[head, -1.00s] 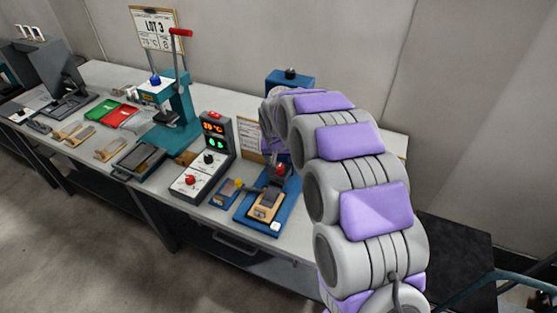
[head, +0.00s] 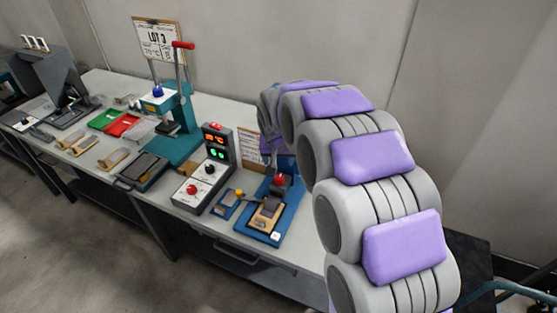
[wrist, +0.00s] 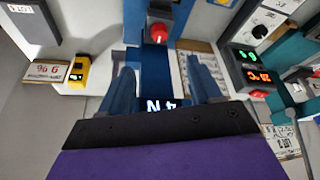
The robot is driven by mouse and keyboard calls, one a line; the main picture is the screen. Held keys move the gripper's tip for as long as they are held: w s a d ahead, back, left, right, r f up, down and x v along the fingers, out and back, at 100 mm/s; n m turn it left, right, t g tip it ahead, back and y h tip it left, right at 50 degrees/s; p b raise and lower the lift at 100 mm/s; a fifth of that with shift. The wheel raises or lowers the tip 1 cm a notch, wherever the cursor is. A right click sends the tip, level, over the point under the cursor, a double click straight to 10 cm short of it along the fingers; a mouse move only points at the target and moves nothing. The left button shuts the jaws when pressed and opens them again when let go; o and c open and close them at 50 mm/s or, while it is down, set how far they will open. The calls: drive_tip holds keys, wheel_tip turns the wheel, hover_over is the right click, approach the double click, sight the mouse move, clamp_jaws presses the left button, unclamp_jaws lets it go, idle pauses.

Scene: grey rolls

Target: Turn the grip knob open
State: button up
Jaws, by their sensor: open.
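A red knob (head: 279,180) stands at the back of a small blue-based fixture (head: 268,234) near the right end of the bench; I take it to be the grip knob. A red knob also shows at the top middle of the wrist view (wrist: 157,33), above a blue surface. My gripper (wrist: 162,82) is open, its two blue fingers apart, with nothing seen held between them. The red knob lies beyond the fingertips, roughly in line with the gap. In the head view my arm hides most of the gripper behind the fixture. The knob's turn position cannot be told.
A control box (head: 205,180) with lit displays and knobs stands left of the fixture. A small blue piece with a yellow knob (head: 239,193) sits between them. A teal press (head: 181,120) with a red-tipped lever and red and green trays (head: 124,125) stand farther left.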

drive_tip(key=s+f+m+g+y+p, duration=0.2)
drive_tip(key=s+f+g, duration=0.5)
drive_tip(key=s+f, duration=0.55)
drive_tip(key=s+a+f+m+g+y+p, duration=0.1)
drive_tip(key=s+g+y, duration=0.1)
drive_tip(key=s, duration=0.3)
drive_tip(key=s+a+f+g+y+p, duration=0.1)
drive_tip(key=s+f+g+y, duration=0.1)
drive_tip(key=s, duration=0.3)
drive_tip(key=s+a+r+m+y+p, duration=0.2)
drive_tip(key=s+a+r+m+y, duration=0.2)
drive_tip(key=a+r+m+y, duration=0.4)
drive_tip(key=w+d+m+t+y+p, duration=0.25)
drive_tip(key=w+m+t+y, duration=0.35)
drive_tip(key=w+m+t, duration=0.55)
drive_tip(key=w+d+f+m+t+h, duration=0.35)
drive_tip(key=d+m+t+h, duration=0.3)
drive_tip(key=t, duration=0.35)
drive_tip(key=m+t+h+b, duration=0.2)
drive_tip(key=m+h+b, duration=0.1)
drive_tip(key=h, duration=0.4)
approach(281, 182)
drive_tip(key=x, duration=1)
drive_tip(key=shift+w+r, duration=0.1)
drive_tip(key=shift+w, duration=0.05)
